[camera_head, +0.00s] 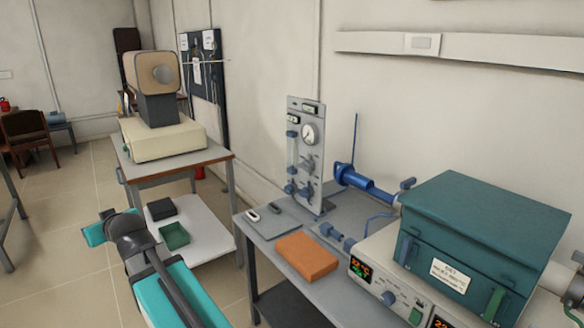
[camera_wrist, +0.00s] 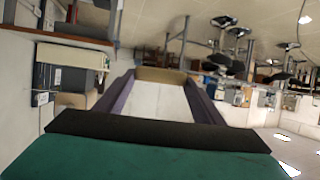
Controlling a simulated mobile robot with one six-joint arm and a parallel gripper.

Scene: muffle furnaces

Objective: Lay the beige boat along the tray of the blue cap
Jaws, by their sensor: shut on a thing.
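In the wrist view my gripper (camera_wrist: 160,82) has two purple-grey fingers reaching forward. A beige piece, which looks like the beige boat (camera_wrist: 160,74), sits between their tips, and the fingers are shut on it. In the head view the gripper tips and the boat do not show clearly.
The grey bench (camera_head: 283,256) holds an orange block (camera_head: 307,257), a grey mat (camera_head: 273,221) with two small pieces, a gauge panel (camera_head: 306,150) and the teal furnace (camera_head: 485,235). A second table (camera_head: 178,158) bears a beige instrument. A low white shelf (camera_head: 200,248) carries two small trays.

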